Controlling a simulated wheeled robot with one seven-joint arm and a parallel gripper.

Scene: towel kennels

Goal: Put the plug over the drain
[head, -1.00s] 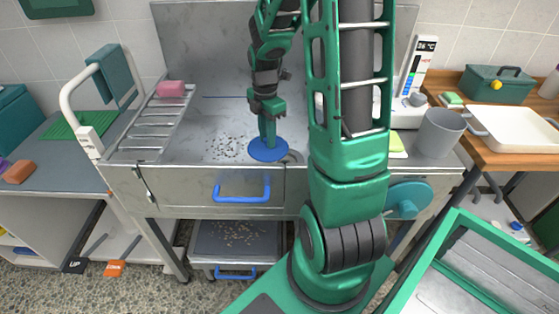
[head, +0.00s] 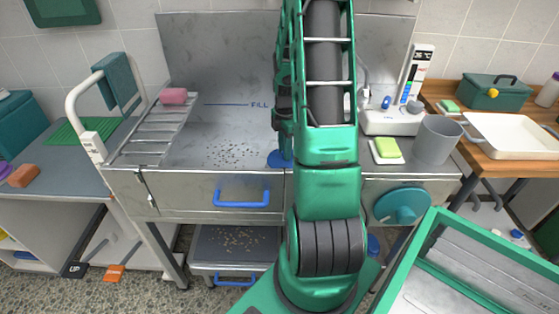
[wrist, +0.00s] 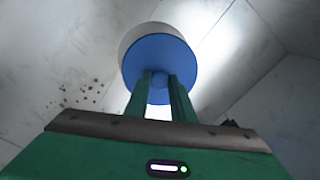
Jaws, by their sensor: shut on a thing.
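The blue round plug (wrist: 160,58) is in the wrist view, with my gripper (wrist: 160,84) shut on its knob. In the head view the plug (head: 277,160) shows only as a blue sliver low in the steel tub (head: 215,125), left of my arm. My arm hides the rest of it and my gripper there. In the wrist view a pale round edge shows beyond the plug's upper left rim. It may be the drain, but I cannot tell for sure. I cannot tell whether the plug touches the tub floor.
Dark specks (head: 232,155) lie on the tub floor left of the plug. A pink block (head: 173,96) sits on the slatted rack (head: 155,135). A yellow-green sponge (head: 387,149) and a grey jug (head: 437,140) stand to the right. The tub's front wall has a blue handle (head: 241,203).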

